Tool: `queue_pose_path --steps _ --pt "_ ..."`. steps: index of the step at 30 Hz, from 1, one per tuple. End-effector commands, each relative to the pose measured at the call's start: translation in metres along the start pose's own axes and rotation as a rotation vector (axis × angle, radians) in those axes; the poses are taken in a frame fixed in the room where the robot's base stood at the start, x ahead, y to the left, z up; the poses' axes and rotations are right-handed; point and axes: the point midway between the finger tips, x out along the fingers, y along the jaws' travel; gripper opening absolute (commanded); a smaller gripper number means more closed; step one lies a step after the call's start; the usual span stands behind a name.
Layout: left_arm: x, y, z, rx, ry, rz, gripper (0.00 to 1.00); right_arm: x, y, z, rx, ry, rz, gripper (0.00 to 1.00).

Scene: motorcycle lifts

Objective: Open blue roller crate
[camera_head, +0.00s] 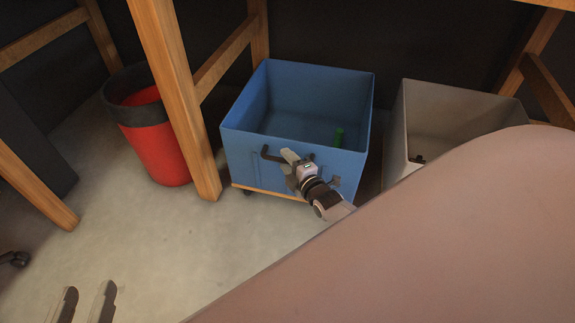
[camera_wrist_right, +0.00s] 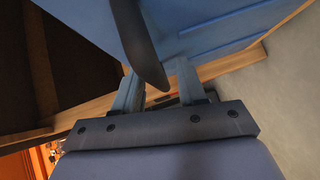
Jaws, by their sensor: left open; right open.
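The blue roller crate (camera_head: 243,150) stands on the floor under a wooden-legged table in the head view. In the right wrist view, the dark handle (camera_wrist_right: 138,45) reaches down between the open fingers of my right gripper (camera_wrist_right: 158,88); contact cannot be told. My left gripper (camera_head: 84,303) is open and empty at the bottom left, well away from the crate.
A red bin (camera_head: 158,150) with a dark rim stands left of the crate, behind a wooden leg (camera_head: 178,100). A grey crate (camera_head: 450,105) stands close on the right. My own arm covers the lower right. The floor (camera_head: 150,235) in front of the blue crate is clear.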

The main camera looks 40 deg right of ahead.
Motion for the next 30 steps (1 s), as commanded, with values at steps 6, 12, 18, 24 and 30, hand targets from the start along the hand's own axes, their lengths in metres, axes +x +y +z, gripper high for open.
queue_pose_path --steps 6,12,18,24,30 --pt "-0.001 -0.001 -0.001 0.012 0.008 -0.005 0.48 0.004 0.001 0.0 0.0 0.0 0.0 0.41" --pt "-0.001 -0.001 -0.001 0.012 0.008 -0.004 0.48 0.004 0.001 0.0 0.0 0.0 0.0 0.15" --pt "-0.001 -0.001 -0.001 0.011 0.008 -0.004 0.48 0.003 0.001 0.0 0.001 0.0 0.0 0.0" --pt "-0.002 0.0 -0.002 0.005 0.004 0.0 0.48 0.0 0.0 -0.001 0.002 0.0 -0.001 0.0" --pt "-0.001 0.003 -0.003 -0.022 -0.019 0.014 0.48 -0.01 -0.001 -0.005 0.003 -0.001 -0.001 0.0"
